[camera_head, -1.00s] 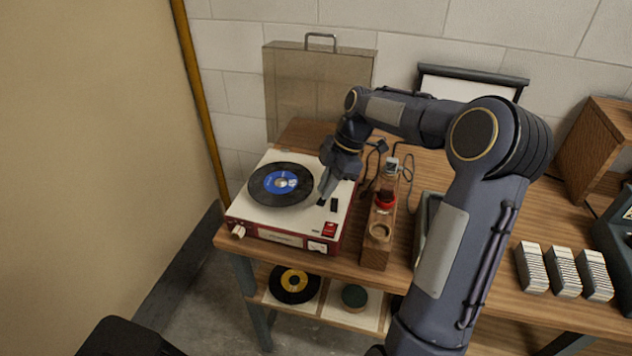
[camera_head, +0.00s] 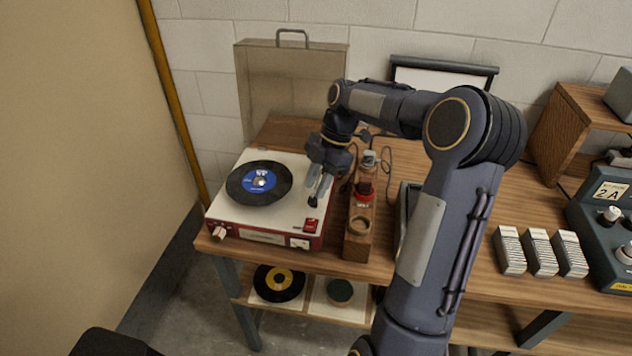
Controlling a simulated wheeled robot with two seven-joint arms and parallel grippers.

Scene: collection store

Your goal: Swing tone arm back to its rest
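The record player (camera_head: 285,215) is a white-topped box with red sides at the left end of the wooden bench. A black record with a blue label (camera_head: 260,182) lies on its platter. My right gripper (camera_head: 315,197) points down over the right part of the white deck, to the right of the record. Its fingertips are small and dark here, and I cannot tell whether they are open or shut. The tone arm and its rest cannot be made out; the gripper covers that part of the deck. My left gripper is not in view.
A wooden block with a red-ringed item (camera_head: 357,232) stands close to the player's right. A smoky lid with a handle (camera_head: 292,90) leans on the wall behind. Card stacks (camera_head: 541,252) and a grey device (camera_head: 605,225) are at the right. Records lie on the lower shelf (camera_head: 318,308).

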